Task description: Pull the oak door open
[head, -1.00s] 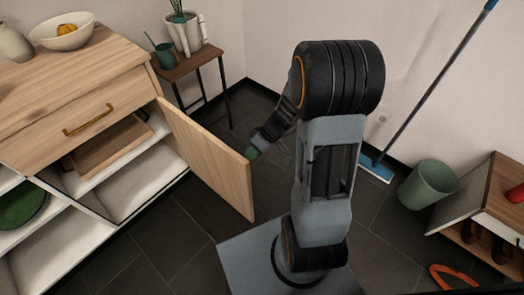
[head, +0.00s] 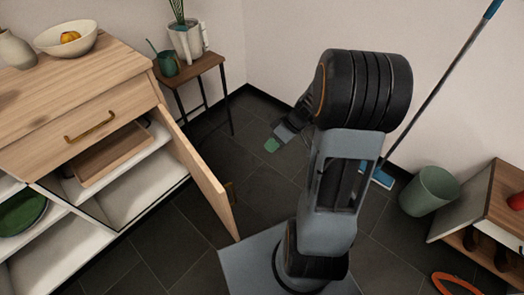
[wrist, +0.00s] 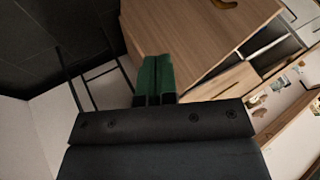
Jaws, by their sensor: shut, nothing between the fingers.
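The oak door (head: 197,165) stands partly open, hinged at the right side of the oak cabinet's opening. In the head view I see it at a steep slant, with its brass handle (head: 230,192) just showing past the free edge. The door also shows in the wrist view (wrist: 190,45), with the handle (wrist: 226,3) cut by the top edge. My gripper (head: 271,146) is right of the door, apart from it. Its green fingers (wrist: 155,78) are together and hold nothing. Part of my arm is hidden behind its own upper links.
The cabinet has a closed drawer (head: 85,130) with a brass pull above the opening. A small table (head: 190,70) with plants stands behind. A green bin (head: 430,190), a blue mop (head: 383,176) and a low shelf (head: 478,215) are at right. Dark floor is clear between door and gripper.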

